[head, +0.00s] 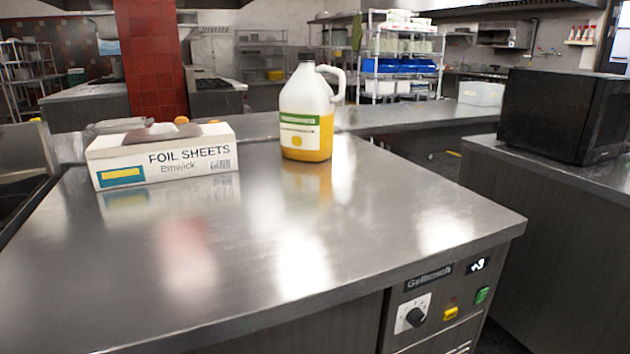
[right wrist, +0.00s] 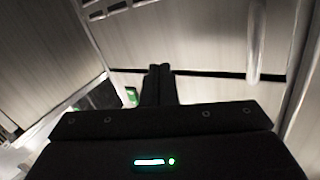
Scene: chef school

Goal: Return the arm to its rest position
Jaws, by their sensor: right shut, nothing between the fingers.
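My right gripper (right wrist: 160,72) shows in the right wrist view. Its two dark fingers are together and nothing is between them. It points toward grey cabinet panels (right wrist: 205,35) and is clear of the counter top. Neither arm shows in the head view, so my left gripper is out of sight. The steel counter (head: 250,260) fills the front of the head view.
On the counter stand a foil sheets box (head: 165,160) and a jug with yellow liquid (head: 306,110). The counter's front part is bare. A control panel (head: 435,310) is on its front right. A black oven-like box (head: 560,115) sits on the right counter.

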